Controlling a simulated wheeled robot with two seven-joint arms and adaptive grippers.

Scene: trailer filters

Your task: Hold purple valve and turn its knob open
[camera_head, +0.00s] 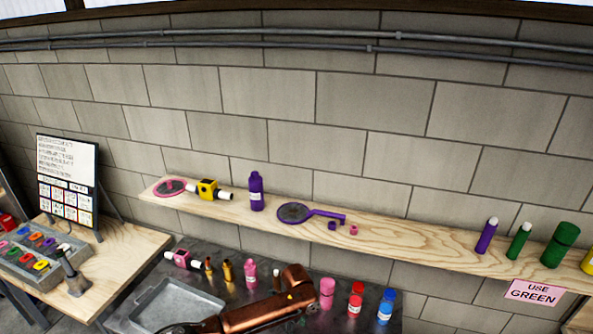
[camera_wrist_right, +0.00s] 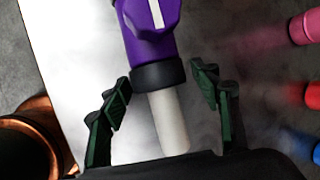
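The purple valve (camera_wrist_right: 152,38) shows in the right wrist view, with a purple body, a white stripe on its upper part, a black collar and a white pipe end (camera_wrist_right: 168,122) pointing toward the gripper. Its top is cut off by the frame edge. My right gripper (camera_wrist_right: 160,80) is open, with one dark green finger on each side of the collar and pipe. Gaps show between both fingers and the valve. I cannot make out the valve in the head view, where a copper arm link of mine covers part of the metal table. My left gripper is in neither view.
The metal table (camera_head: 232,322) holds a grey tray (camera_head: 178,306), a pink valve (camera_head: 182,259), and pink, red and blue bottles close by. Above it, a wooden shelf (camera_head: 400,240) carries a yellow valve (camera_head: 208,190), a purple bottle (camera_head: 256,191) and a strap wrench (camera_head: 295,213).

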